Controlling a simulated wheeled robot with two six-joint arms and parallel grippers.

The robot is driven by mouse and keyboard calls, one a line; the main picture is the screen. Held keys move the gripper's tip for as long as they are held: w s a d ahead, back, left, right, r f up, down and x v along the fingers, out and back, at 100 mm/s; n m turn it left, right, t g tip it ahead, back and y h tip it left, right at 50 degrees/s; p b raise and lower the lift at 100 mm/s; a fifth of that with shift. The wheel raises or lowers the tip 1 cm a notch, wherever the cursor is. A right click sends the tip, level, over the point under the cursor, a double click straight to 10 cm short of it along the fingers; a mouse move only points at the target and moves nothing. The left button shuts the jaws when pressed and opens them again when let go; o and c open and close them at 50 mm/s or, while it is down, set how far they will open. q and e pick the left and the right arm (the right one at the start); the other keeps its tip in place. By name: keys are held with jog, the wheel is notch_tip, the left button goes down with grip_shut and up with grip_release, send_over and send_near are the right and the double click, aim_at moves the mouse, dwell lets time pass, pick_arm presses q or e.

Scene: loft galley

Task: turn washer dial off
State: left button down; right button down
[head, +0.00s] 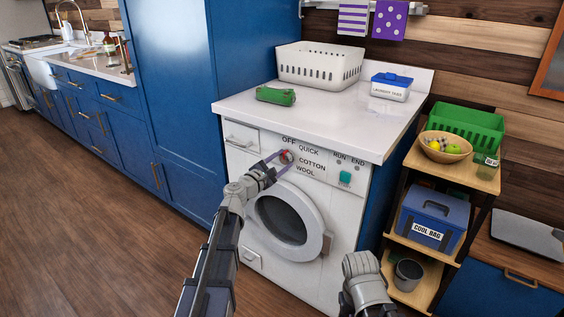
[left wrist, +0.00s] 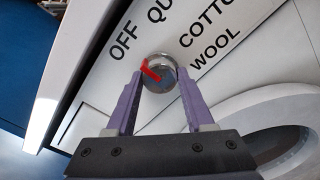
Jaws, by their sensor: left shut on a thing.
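The white washer (head: 243,165) stands under the counter. Its dial (head: 286,157) is on the front panel below the printed words OFF, QUICK, COTTON and WOOL. My left gripper (head: 276,160) is shut on the dial. In the left wrist view, its purple fingers (left wrist: 157,88) sit on either side of the round metal dial (left wrist: 162,80). A red mark on the dial (left wrist: 150,70) lies on its left part, toward the OFF label (left wrist: 124,40). The exact label it points at is hard to tell. Part of my right arm shows low in the head view, without visible fingers.
The round washer door (head: 286,220) is below the dial. A white basket (head: 320,65), a green item (head: 276,96) and a tub (head: 391,88) stand on the counter. A shelf unit stands right.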

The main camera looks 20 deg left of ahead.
pick_arm(q)
jog(key=shift+c, duration=1.4)
grip_release()
jog(key=v, duration=0.8)
